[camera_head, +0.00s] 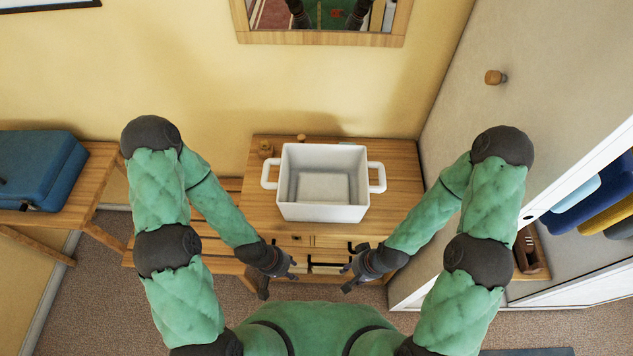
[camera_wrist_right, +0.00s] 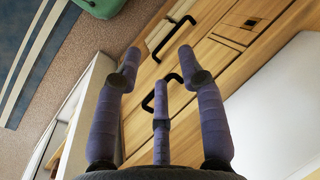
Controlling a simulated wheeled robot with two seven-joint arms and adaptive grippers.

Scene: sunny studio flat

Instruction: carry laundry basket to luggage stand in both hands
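The white laundry basket (camera_head: 322,213), empty and upright, stands on a wooden dresser (camera_head: 400,200). It has a loop handle on its left (camera_head: 268,176) and right (camera_head: 378,178) sides. My left gripper (camera_head: 281,274) and my right gripper (camera_head: 352,272) are in front of the dresser, nearer to me than the basket and apart from it. Both look open and empty. The right wrist view shows the spread fingers of the right gripper (camera_wrist_right: 160,72) before the drawer fronts. A low slatted wooden stand (camera_head: 213,246), probably the luggage stand, is left of the dresser, partly behind my left arm.
A blue suitcase (camera_head: 38,168) lies on a wooden table or bench (camera_head: 88,185) at far left. An open wardrobe (camera_head: 585,205) with clothes is at the right. A mirror (camera_head: 320,38) hangs above the dresser.

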